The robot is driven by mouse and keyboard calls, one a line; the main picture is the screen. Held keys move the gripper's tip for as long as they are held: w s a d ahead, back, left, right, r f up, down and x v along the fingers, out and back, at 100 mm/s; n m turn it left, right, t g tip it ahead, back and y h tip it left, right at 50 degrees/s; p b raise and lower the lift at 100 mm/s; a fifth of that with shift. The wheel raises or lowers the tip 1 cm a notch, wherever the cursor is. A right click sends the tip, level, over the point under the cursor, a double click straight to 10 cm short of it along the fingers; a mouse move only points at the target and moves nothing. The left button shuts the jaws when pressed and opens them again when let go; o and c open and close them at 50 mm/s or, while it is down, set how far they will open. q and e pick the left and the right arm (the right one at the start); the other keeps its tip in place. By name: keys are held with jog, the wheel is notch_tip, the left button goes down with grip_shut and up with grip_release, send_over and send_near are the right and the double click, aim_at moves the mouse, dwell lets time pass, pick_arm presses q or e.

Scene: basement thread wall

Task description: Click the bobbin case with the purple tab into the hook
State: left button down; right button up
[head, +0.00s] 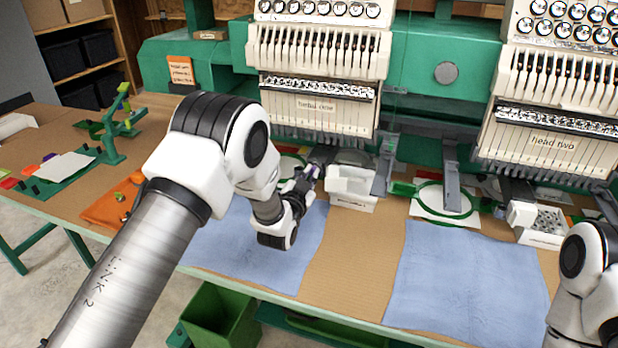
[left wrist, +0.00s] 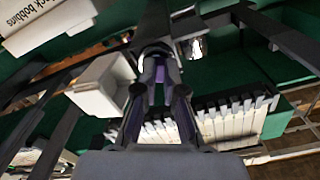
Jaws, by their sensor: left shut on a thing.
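My left gripper (head: 312,172) reaches under the front of head one, at the end of the dark lower arm (head: 322,154) of the machine. In the left wrist view, its two fingers (left wrist: 158,88) are shut on the bobbin case (left wrist: 160,68), a small piece with a purple tab. The case sits right up against the dark end of the lower arm, where the hook would be. Shadow and the fingers hide the hook, so I cannot tell whether the case is seated. Only part of my right arm shows at the right edge; its gripper is out of view.
A white box (head: 352,188) stands close right of the left gripper; a white box labelled "bobbins" (left wrist: 60,22) shows in the wrist view. Needle bars of head one (head: 318,108) hang above. Blue cloths (head: 452,290) cover the table front. A green bin (head: 222,318) stands below.

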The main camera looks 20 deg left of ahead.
pick_arm(q)
jog(key=c, duration=1.2)
grip_release()
jog(key=shift+s, duration=0.1)
